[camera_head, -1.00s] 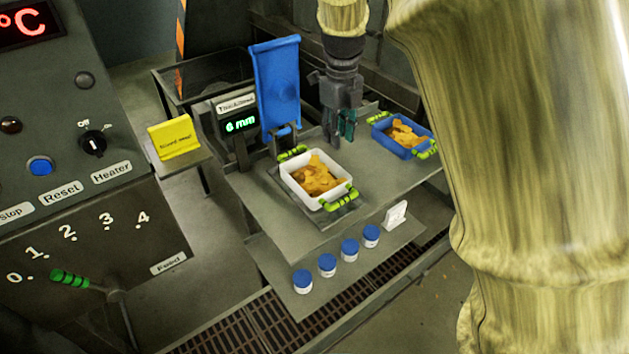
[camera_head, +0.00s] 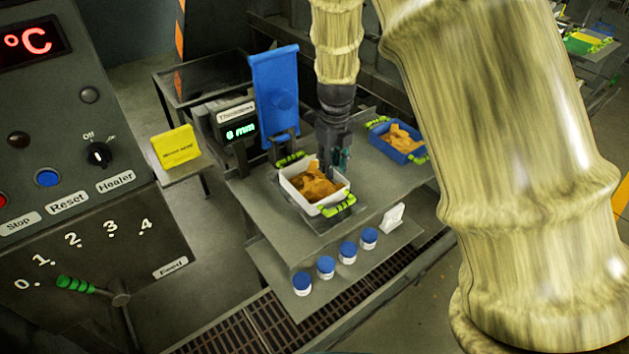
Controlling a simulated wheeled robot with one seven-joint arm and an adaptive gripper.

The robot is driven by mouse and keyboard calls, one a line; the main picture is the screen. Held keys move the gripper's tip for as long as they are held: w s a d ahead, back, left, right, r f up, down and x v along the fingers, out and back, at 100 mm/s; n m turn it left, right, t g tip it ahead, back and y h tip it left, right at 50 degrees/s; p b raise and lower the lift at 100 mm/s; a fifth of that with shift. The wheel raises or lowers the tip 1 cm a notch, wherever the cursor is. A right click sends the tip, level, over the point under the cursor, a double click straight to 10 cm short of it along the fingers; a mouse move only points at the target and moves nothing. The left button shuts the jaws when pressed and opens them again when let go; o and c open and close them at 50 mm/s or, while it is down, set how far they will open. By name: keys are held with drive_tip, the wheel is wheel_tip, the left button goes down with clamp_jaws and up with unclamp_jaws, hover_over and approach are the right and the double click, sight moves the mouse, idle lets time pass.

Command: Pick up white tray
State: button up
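The white tray (camera_head: 301,196) stands on a grey table in the head view. It holds orange-brown chunks and has green handles at its far left and near right ends. My gripper (camera_head: 335,172) points down at the tray's far right side, overlapping its rim in the picture. One dark finger shows in front of the chunks, and a teal part shows to its right. The fingertips are small and partly hidden, so I cannot tell their gap or whether they touch the tray.
A blue tray (camera_head: 387,145) with similar chunks stands to the right. A blue upright panel (camera_head: 276,95) and a thickness display (camera_head: 240,130) stand behind the white tray. Several blue-lidded jars (camera_head: 348,252) and a white card (camera_head: 392,217) line the lower front shelf.

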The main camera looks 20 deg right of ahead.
drive_tip(key=shift+f, duration=1)
clamp_jaws()
drive_tip(key=shift+r, duration=0.1)
